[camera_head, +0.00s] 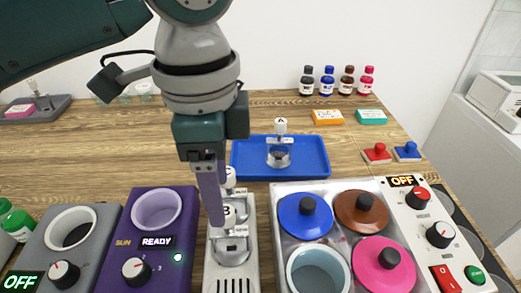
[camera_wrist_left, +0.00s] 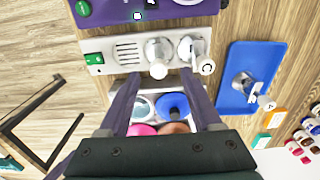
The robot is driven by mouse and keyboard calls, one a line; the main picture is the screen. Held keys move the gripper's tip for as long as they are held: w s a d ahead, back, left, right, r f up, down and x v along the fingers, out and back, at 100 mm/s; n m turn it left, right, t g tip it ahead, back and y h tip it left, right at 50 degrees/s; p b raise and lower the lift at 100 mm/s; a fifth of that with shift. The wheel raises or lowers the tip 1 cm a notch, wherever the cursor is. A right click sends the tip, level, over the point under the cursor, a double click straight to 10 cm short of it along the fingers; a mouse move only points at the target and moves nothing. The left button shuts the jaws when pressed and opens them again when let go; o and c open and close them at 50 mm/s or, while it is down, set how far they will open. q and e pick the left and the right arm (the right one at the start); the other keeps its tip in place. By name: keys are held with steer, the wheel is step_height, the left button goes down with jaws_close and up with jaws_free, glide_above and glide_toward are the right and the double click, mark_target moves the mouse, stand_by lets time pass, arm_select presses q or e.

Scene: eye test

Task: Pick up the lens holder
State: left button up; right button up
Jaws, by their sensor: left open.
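A small clear and metal holder with a white knob marked A (camera_head: 279,153) stands upright in the blue tray (camera_head: 240,168); it also shows in the left wrist view (camera_wrist_left: 243,84). Similar holders sit in the silver unit: one marked B (camera_head: 233,246) and one behind it, partly hidden by my finger. In the left wrist view one holder (camera_wrist_left: 190,50) is marked C. I cannot tell which is the lens holder. My left gripper (camera_head: 217,222) is open and empty above the silver unit; its fingers (camera_wrist_left: 158,76) show spread apart in the wrist view. My right gripper is not visible.
The purple READY unit (camera_head: 150,240) and a grey OFF unit (camera_head: 48,258) stand left of the silver unit (camera_head: 234,285). A lidded pot station (camera_head: 285,195) stands right. Bottles (camera_head: 326,84) and coloured blocks line the back right.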

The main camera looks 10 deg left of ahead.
mark_target(229, 233)
arm_select(q)
steer(key=f, duration=0.5)
steer(key=shift+d, duration=0.25)
jaws_close()
stand_by(1.1)
